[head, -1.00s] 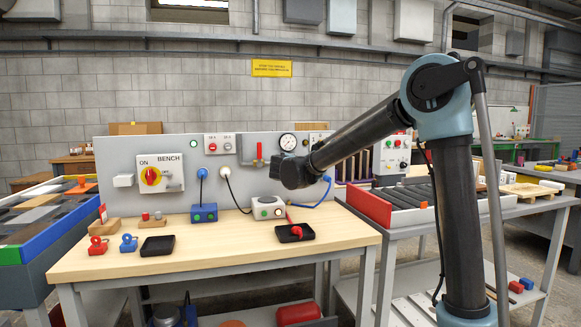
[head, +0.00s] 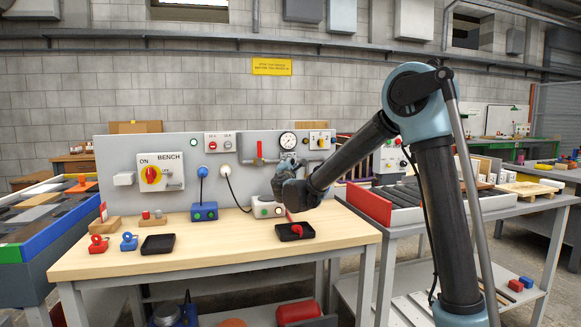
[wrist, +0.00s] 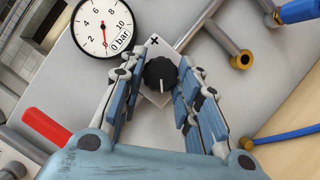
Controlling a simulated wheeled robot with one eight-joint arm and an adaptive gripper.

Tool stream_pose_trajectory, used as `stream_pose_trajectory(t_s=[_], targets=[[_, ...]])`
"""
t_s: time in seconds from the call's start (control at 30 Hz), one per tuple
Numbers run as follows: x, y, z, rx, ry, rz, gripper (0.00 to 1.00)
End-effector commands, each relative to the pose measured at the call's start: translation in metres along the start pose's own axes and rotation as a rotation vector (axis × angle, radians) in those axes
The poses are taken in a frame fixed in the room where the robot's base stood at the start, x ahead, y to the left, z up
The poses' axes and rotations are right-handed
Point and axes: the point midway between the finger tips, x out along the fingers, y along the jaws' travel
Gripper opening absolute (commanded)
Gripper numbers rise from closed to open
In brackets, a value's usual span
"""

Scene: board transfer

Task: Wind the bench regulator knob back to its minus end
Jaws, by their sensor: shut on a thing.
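The black regulator knob (wrist: 160,74) sits on a white plate (wrist: 154,50) in the wrist view, with a plus mark at the plate's upper corner. A pale line on the knob points down in the picture. My gripper (wrist: 167,72) has one finger on each side of the knob and is shut on it. The minus mark is not visible. The gauge (wrist: 103,25) beside it has its red needle near 0 bar. In the head view my gripper (head: 288,166) is at the back panel below the gauge (head: 288,141) and hides the knob.
A red-handled valve (head: 259,153) is left of the gauge, and its red handle (wrist: 47,130) is close to my gripper in the wrist view. A brass-ended pipe (wrist: 241,60) and blue hose (wrist: 290,134) lie to the right. A black tray (head: 280,232) is on the bench below.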

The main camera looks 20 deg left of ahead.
Motion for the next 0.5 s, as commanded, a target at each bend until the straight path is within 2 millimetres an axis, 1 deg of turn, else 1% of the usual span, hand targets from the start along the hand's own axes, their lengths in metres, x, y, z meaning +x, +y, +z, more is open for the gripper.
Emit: stream_pose_trajectory(t_s=[0.03,0.5], targets=[[-0.0009,-0.0031,0.0009,-0.010,-0.001,0.002,0.07],[-0.0008,-0.0033,0.0006,-0.048,0.000,0.017,0.07]])
